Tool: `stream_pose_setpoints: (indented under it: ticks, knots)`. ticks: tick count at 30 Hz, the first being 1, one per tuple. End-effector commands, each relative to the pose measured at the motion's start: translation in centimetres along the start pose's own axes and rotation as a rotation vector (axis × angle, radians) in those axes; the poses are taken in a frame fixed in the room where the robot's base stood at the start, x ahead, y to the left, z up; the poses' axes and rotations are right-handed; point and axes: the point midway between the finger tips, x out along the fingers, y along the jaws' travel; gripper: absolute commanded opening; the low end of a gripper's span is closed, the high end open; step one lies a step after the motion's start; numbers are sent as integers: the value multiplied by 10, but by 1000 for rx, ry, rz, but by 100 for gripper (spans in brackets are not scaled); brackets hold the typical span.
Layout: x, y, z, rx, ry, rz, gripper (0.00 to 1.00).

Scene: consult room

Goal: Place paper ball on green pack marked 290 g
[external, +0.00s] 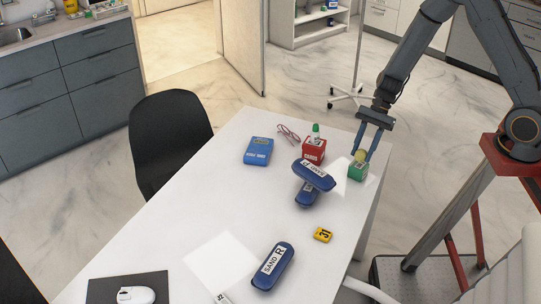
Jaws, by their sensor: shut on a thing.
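The paper ball (360,156), small and yellow-green, is between the fingers of my gripper (366,150), which is shut on it. The green pack (357,172) stands near the right edge of the white table, directly below the ball. The ball's underside is at the pack's top; I cannot tell whether they touch or a small gap is between them. The pack's marking is too small to read. My gripper points down, and its fingers partly hide the ball.
Blue sandbags (307,194) lie crossed left of the green pack. A red box (313,151) with a small green-capped item, a blue box (258,151) and glasses (288,134) are farther left. A yellow block (323,234) and another sandbag (272,266) lie nearer.

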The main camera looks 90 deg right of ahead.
Motion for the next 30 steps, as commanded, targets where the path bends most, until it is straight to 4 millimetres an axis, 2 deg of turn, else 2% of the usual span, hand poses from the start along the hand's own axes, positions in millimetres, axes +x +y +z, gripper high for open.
stream_pose_setpoints:
  ticks: [4, 16, 17, 20, 30]
  knots:
    - [9, 1, -6, 0, 0, 2, 15]
    - [13, 0, -8, -1, 0, 0, 15]
    - [13, 0, -8, -1, 0, 0, 39]
    - [12, 0, -8, -1, 0, 0, 54]
    - [10, 0, -7, -1, 0, 0, 54]
